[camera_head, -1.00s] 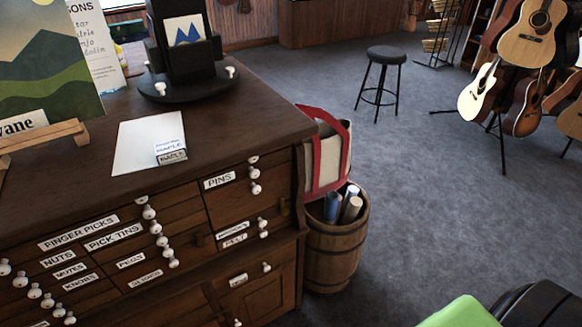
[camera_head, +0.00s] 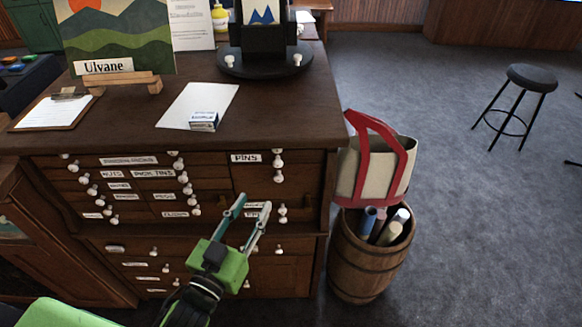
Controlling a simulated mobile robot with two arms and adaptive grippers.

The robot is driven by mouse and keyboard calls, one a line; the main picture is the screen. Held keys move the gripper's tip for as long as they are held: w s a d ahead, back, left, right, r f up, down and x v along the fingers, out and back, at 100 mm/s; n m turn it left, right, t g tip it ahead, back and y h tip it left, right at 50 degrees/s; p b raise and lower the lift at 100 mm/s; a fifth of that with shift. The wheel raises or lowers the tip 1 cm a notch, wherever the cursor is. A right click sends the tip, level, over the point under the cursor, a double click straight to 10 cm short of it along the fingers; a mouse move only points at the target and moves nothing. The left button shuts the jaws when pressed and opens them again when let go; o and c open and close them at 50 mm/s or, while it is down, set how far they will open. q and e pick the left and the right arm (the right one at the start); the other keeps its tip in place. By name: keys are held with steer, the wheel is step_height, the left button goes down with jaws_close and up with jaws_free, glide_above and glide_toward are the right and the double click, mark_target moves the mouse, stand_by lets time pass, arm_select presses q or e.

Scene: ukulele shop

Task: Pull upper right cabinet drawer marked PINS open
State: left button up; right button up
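The wooden cabinet (camera_head: 215,265) stands ahead with rows of small labelled drawers and white knobs. The drawer marked PINS (camera_head: 252,172) is at its upper right, flush with the front, with white knobs (camera_head: 278,168) near its right end. My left gripper (camera_head: 252,207), green with grey-teal fingers, is in front of the cabinet, below the PINS label in the picture. Its fingers are apart and nothing shows between them. They cover part of the lower labels. My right gripper is not in view.
A barrel (camera_head: 362,260) and a tote bag (camera_head: 372,170) stand close at right. Open floor lies beyond, with a stool (camera_head: 531,78).

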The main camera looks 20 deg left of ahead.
arm_select(q)
steer(key=p, duration=0.1)
glide_toward(277, 165)
steer(key=w, duration=0.2)
steer(key=w+p, duration=0.1)
steer(key=w, duration=0.5)
steer(key=shift+w+d, duration=0.2)
steer(key=shift+d, duration=0.2)
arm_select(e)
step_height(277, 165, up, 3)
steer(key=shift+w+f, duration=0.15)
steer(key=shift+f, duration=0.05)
arm_select(q)
jaws_close()
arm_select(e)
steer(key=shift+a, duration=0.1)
